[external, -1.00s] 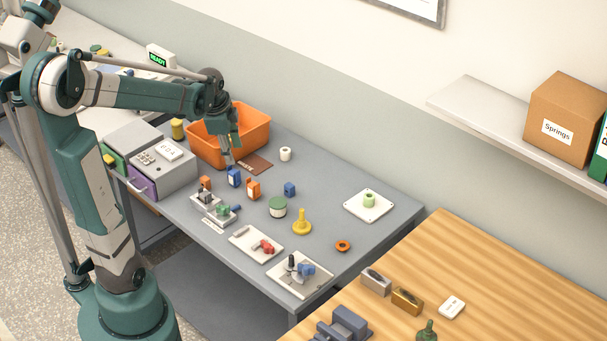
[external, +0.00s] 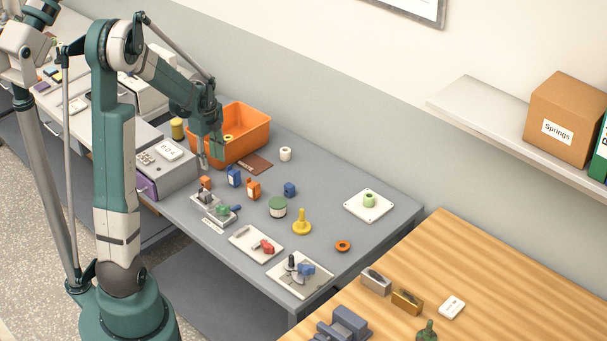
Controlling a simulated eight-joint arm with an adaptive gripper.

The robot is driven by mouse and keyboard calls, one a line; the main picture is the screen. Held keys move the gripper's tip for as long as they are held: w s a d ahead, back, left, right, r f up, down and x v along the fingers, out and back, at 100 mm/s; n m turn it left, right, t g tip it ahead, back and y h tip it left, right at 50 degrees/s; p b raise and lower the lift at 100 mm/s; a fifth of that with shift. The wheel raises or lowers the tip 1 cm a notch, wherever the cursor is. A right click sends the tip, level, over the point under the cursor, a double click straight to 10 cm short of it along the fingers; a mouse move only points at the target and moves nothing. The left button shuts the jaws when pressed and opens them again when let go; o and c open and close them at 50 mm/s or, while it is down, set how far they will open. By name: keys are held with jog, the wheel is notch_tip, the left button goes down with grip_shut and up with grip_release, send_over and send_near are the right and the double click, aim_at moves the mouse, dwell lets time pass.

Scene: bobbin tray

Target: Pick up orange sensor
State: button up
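Two small orange pieces stand on the grey bench. One is a small orange block (external: 205,182) near the bench's left edge; the other is a taller orange block (external: 253,188) with a pale mark, right of a blue block. I cannot tell from their looks which is the orange sensor. My gripper (external: 204,164) points down in front of the orange bin, just above the small orange block, with a gap seeming to show between them. No held object shows. The fingers are too small in this view to tell whether they are open.
The orange bin (external: 262,135) stands behind my gripper, and a grey drawer unit (external: 178,176) is close on its left. Blue blocks (external: 234,176) (external: 290,189), a green-topped jar (external: 278,207) and a grey fixture (external: 207,208) stand nearby. The bench's right end is more open.

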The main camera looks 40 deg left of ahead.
jog(key=m, duration=0.2)
send_over(205, 178)
jog(key=shift+g, duration=0.3)
notch_tip(205, 178, down, 5)
jog(key=shift+s+r, duration=0.1)
jog(key=shift+f, duration=1.3)
jog(key=shift+f+b, duration=0.1)
jog(key=shift+b, duration=0.2)
jog(key=shift+f, duration=2.5)
jog(key=shift+c, duration=0.6)
jog(key=c, duration=0.8)
